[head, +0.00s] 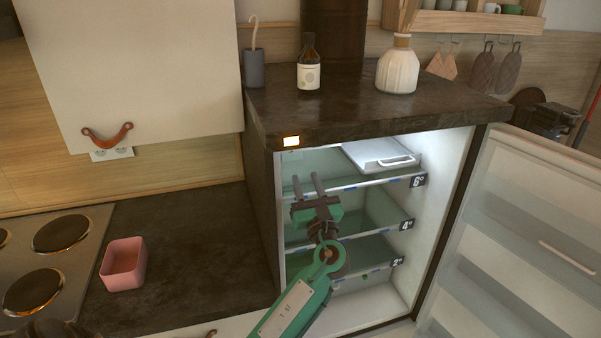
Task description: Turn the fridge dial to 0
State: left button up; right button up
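The fridge (462,185) stands open under a dark stone top, with its door swung out to the right. A small lit orange-white panel (291,141) sits on the front edge of the top, at the fridge's upper left corner. I cannot make out a dial or its setting.
The open door (520,235) fills the right side. Glass shelves carry 6°, 4° and 2° labels. A brown bottle (309,70) and white vase (398,70) stand on top. A pink container (124,264) is on the lower counter beside the hob (52,262).

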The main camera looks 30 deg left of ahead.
pick_arm(q)
jog(key=shift+b+v, duration=0.35)
jog(key=shift+v, duration=1.45)
jog(key=d+f+n+g+h, duration=0.15)
jog(key=f+h, duration=0.35)
jog(key=f, duration=1.5)
jog(key=d+f+n+g+h, duration=0.15)
jog(key=f+h, duration=0.45)
jog(key=f, duration=1.4)
jog(key=s+d+f+n+g+h, duration=0.1)
jog(key=s+f+n+g+h, duration=0.15)
jog(key=s+f, duration=0.6)
jog(key=s+d+f+n+g+h, duration=0.15)
jog(key=s+f+n, duration=0.35)
jog(key=f, duration=0.7)
jog(key=s+f+n+g, duration=0.2)
jog(key=s+f+n, duration=0.2)
jog(key=s, duration=0.9)
jog(key=s+f+n+g+h, duration=0.1)
jog(key=s+f+n, duration=0.4)
jog(key=s, duration=0.8)
jog(key=s+f+n+g+h, duration=0.1)
jog(key=s+f+n+g, duration=0.2)
jog(key=s+f, duration=0.6)
jog(key=s+d+n, duration=0.1)
jog(key=s, duration=0.3)
jog(key=shift+f+g, duration=0.2)
jog(key=shift+g, duration=0.2)
